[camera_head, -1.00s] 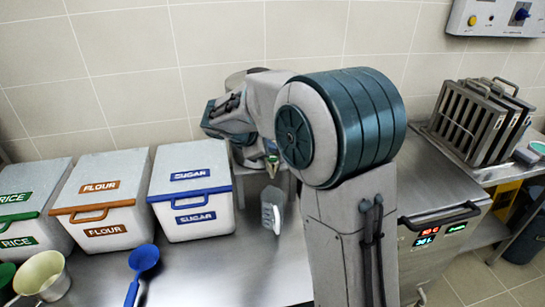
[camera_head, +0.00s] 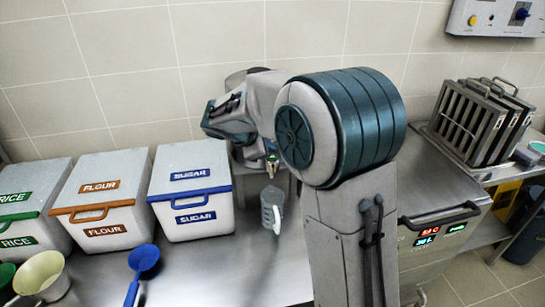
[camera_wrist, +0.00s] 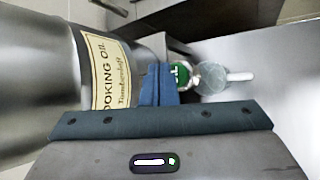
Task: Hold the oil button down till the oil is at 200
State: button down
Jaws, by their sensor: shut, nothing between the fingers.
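The oil dispenser, a steel drum with a cream "COOKING OIL" label (camera_wrist: 108,75), fills the left of the wrist view. The green oil button (camera_wrist: 181,74) with white lettering is beside the drum. My gripper (camera_wrist: 161,84) is shut and empty, its blue fingertips overlapping the button's edge in the picture; I cannot tell whether they touch it. A clear jug (camera_wrist: 211,77) with a white handle is just beyond the button. In the head view the jug (camera_head: 270,205) stands on the steel counter below the dispenser; my arm hides most of the dispenser and my fingertips.
White bins of sugar (camera_head: 193,205), flour (camera_head: 100,215) and rice (camera_head: 25,215) stand left.

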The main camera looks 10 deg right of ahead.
jog(key=shift+f, duration=0.4)
jog(key=shift+f+b, duration=0.5)
jog(key=shift+b, duration=0.15)
dwell(7.0)
